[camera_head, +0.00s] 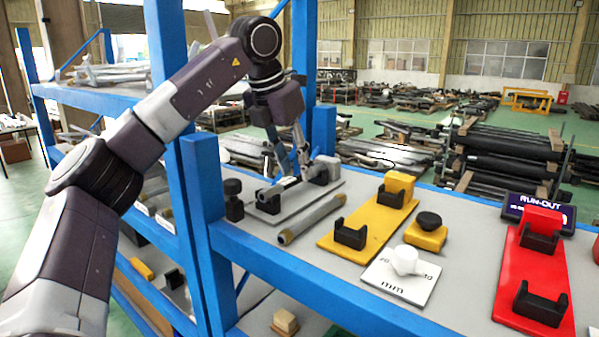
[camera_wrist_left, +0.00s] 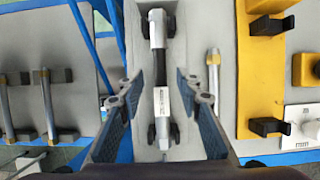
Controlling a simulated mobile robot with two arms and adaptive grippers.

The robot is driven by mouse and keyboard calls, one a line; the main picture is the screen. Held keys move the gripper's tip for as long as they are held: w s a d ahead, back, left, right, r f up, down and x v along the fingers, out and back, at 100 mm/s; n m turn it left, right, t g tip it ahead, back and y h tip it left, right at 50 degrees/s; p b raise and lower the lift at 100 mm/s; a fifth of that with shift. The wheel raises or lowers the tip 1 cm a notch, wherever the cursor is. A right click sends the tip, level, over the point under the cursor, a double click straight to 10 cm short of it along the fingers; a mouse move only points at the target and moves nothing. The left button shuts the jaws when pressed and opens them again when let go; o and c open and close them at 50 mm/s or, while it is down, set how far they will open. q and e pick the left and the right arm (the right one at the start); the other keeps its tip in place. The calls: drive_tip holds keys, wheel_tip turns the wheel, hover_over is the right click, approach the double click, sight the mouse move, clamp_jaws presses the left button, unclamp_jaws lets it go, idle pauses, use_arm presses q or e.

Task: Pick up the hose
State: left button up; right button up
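A grey and black cylindrical piece (camera_wrist_left: 161,68) lies lengthwise on a grey stand (camera_wrist_left: 139,40) with dark supports. The stand (camera_head: 279,217) also shows in the head view. A slim grey tube with brass-coloured ends (camera_head: 311,219) lies on the shelf between the grey and yellow stands; it also shows in the left wrist view (camera_wrist_left: 213,75). I cannot tell which of the two is the hose. My left gripper (camera_head: 293,176) is open above the grey stand. In the left wrist view its fingers (camera_wrist_left: 157,88) are on either side of the cylindrical piece, with gaps. My right gripper is not in view.
A yellow stand (camera_head: 369,220), a yellow block with a black knob (camera_head: 427,232), a white plate (camera_head: 400,279) and a red stand (camera_head: 540,262) stand to the right. Blue posts (camera_head: 203,200) rise near my left arm. A small black-knobbed post (camera_head: 234,200) stands left of the grey stand.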

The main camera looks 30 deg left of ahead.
use_arm(q)
drive_tip(key=shift+w+f, duration=0.3)
drive_tip(key=shift+f, duration=0.25)
drive_tip(key=shift+w+f, duration=0.2)
drive_tip(key=shift+f, duration=0.1)
drive_tip(key=shift+s, duration=0.1)
drive_tip(key=shift+c, duration=0.3)
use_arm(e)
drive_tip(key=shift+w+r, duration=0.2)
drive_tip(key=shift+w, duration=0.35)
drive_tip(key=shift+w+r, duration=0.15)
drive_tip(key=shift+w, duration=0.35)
use_arm(q)
clamp_jaws()
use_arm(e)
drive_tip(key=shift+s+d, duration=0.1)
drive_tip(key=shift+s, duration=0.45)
use_arm(q)
drive_tip(key=shift+r, duration=0.15)
